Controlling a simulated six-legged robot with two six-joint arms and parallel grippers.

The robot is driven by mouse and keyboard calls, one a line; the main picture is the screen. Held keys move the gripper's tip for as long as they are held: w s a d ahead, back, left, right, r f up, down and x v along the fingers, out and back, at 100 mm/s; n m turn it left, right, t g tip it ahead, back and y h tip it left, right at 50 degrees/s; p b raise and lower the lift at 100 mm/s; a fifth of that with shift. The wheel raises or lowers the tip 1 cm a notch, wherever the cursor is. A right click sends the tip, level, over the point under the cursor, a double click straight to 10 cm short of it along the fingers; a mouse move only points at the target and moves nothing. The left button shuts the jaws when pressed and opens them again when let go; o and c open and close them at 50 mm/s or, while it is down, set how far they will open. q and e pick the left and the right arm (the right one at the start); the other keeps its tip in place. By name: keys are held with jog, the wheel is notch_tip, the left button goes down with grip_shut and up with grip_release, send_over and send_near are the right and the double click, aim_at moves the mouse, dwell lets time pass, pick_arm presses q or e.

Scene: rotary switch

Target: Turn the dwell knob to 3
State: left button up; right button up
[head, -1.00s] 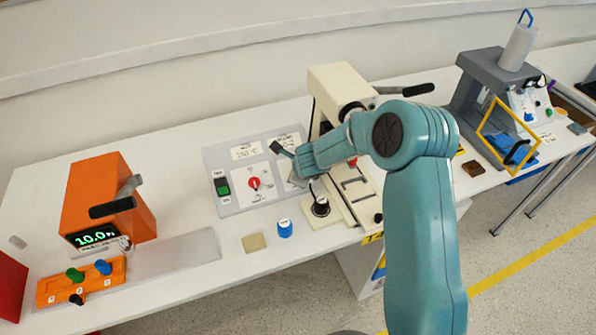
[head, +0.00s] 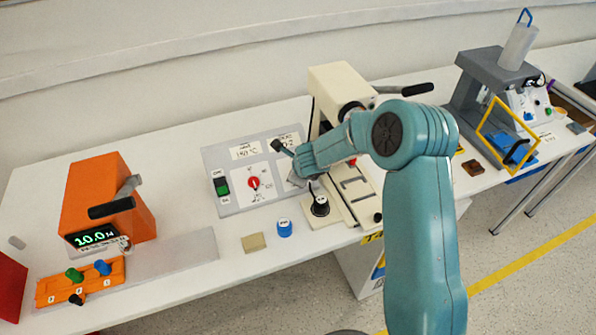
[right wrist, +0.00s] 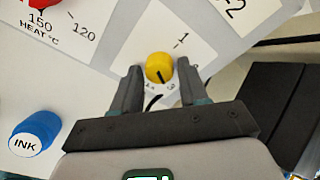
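The dwell knob is a small yellow round knob (right wrist: 159,67) with a dark pointer line, on a white panel in the right wrist view. Its line points down in the picture, close to the printed 3; a 1 is printed above right. My right gripper (right wrist: 161,76) is open. Its two dark fingertips stand left and right of the knob, with visible gaps; how deep they reach I cannot tell. In the head view my right gripper (head: 289,163) is over the right part of the grey control panel (head: 230,210), and my arm hides the knob. My left gripper is not in view.
A red heat knob (head: 253,183) and a green switch (head: 222,186) sit left on the same panel. A cream press (head: 335,82) stands close on the right. A blue ink cap (head: 285,228) and a tan block (head: 254,242) lie in front.

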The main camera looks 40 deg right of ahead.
jog(key=p+v, duration=0.4)
jog(key=v, duration=1.2)
jog(key=shift+s, duration=0.2)
jog(key=shift+s, duration=0.1)
